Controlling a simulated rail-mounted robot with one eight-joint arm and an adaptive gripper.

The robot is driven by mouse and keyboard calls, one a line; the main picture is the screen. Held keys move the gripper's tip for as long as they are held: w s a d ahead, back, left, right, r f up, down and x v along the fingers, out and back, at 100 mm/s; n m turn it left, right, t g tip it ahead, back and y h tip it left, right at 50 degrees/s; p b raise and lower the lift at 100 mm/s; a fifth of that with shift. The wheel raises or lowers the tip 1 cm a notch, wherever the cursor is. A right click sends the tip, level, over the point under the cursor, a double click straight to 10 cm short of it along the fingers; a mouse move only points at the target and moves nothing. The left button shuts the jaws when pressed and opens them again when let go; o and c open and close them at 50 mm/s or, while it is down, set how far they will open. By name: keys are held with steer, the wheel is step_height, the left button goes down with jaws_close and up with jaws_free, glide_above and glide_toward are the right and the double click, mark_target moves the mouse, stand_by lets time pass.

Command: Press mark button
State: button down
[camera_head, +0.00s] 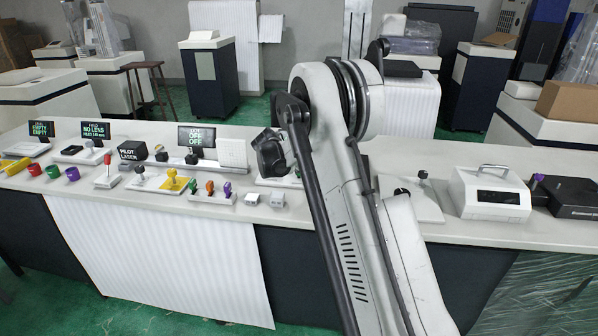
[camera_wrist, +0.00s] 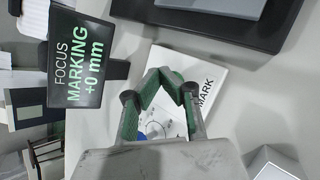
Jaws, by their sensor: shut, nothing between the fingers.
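In the wrist view a white panel (camera_wrist: 212,68) lettered "MARK" lies beneath my gripper (camera_wrist: 161,72). My gripper's green-lined fingers are shut with nothing between them, and the tips overlap the panel in the picture. I cannot tell whether they touch it. The button itself is not clearly seen; the fingers cover part of the panel. Between the fingers a white surface with a thin round outline and a bit of blue (camera_wrist: 143,136) shows.
A black screen (camera_wrist: 82,58) reading "FOCUS MARKING +0 mm" stands close to the left of my fingers. A dark slab (camera_wrist: 205,22) lies at the top. In the head view the bench (camera_head: 430,155) holds several devices, including a white box with a handle (camera_head: 490,192).

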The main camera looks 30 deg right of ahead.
stand_by(0.5)
steer(key=shift+r+p, duration=0.3)
steer(key=shift+r, duration=0.6)
steer(key=shift+r+p, duration=0.9)
steer(key=shift+r, duration=1.6)
